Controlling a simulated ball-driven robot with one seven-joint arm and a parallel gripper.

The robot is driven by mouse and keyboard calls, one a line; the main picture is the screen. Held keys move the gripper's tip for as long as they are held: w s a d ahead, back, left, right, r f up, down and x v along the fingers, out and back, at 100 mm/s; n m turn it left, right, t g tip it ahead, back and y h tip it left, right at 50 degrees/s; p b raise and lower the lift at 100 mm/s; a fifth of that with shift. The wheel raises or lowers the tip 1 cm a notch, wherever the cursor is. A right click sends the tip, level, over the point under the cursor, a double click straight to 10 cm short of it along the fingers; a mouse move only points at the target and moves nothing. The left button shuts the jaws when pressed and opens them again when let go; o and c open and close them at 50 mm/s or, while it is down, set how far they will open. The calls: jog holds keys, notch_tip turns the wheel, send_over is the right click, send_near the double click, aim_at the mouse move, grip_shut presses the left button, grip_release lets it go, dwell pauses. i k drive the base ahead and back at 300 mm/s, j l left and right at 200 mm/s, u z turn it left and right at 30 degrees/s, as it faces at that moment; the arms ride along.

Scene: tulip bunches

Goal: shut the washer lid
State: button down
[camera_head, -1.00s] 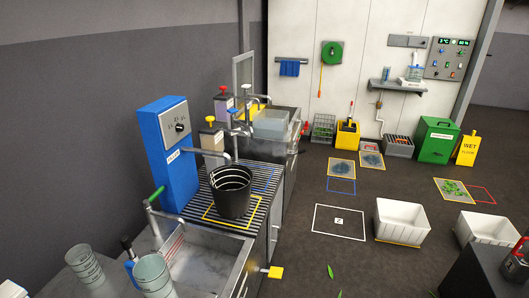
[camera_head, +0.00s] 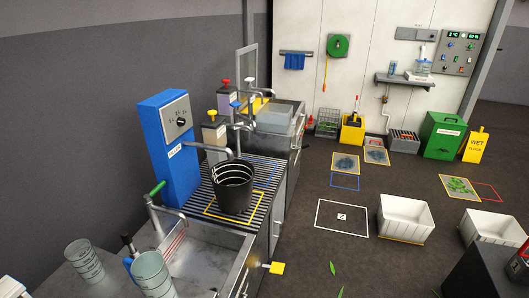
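No part that I can name for sure as the washer lid shows. An upright grey-framed panel (camera_head: 244,72) stands at the back of the far steel unit; I cannot tell whether it is a raised lid. A pale, see-through tub (camera_head: 273,118) sits on that unit. My gripper is not in view.
A blue machine (camera_head: 163,145) with a dial stands beside a black bucket (camera_head: 233,188) on a slatted drain top. A steel sink (camera_head: 205,262) is in front. White crates (camera_head: 405,216) stand on the floor at right. Dark floor (camera_head: 305,185) lies open between.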

aim_at(239, 52)
jog(key=i+l+z, duration=0.25)
jog(key=i, duration=0.5)
jog(key=i+z, duration=0.25)
jog(key=i, duration=0.5)
jog(key=i+z, duration=0.1)
jog(key=i, duration=1.75)
jog(key=i+l+u, duration=0.1)
jog(key=i+u, duration=0.25)
jog(key=i, duration=1.55)
jog(key=i+j+z, duration=0.15)
jog(key=i+z, duration=0.25)
jog(key=i, duration=1.45)
jog(key=i+u, duration=0.25)
jog(key=i, duration=0.2)
jog(key=i+l+u, duration=0.55)
jog(key=i, duration=0.25)
jog(key=i+u, duration=0.15)
jog(key=u, duration=0.25)
jog(key=i+u, duration=0.2)
jog(key=u, duration=0.2)
jog(key=i+u, duration=0.2)
jog(key=u, duration=0.2)
jog(key=i+l+u, duration=0.1)
jog(key=u, duration=0.3)
jog(key=i+l+u, duration=0.15)
jog(key=u, duration=0.25)
